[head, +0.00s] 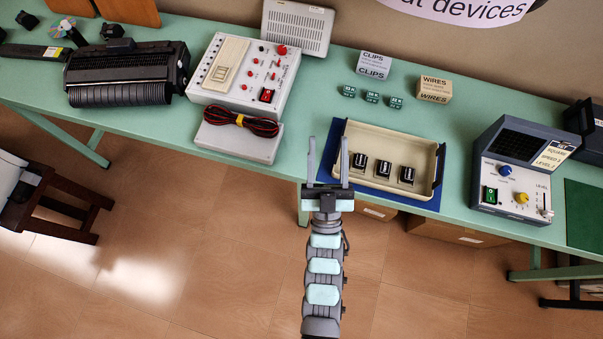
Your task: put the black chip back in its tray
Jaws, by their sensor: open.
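A cream tray (405,143) with raised walls lies on a blue mat (424,206) near the front edge of the green bench. Inside it stand three small black chips with pale markings: one at the left (360,161), one in the middle (383,169) and one at the right (407,175). My gripper (328,142) points away from the camera, left of the tray. Its two fingers are apart with nothing between them. The right finger overlaps the tray's left edge in the picture; I cannot tell its height above the bench.
Several small green blocks (372,97) stand behind the tray, before boxes labelled clips (373,65) and wires (434,89). A grey box with coiled red and black cable (240,140) is left of my gripper. A metered instrument (517,172) stands at right.

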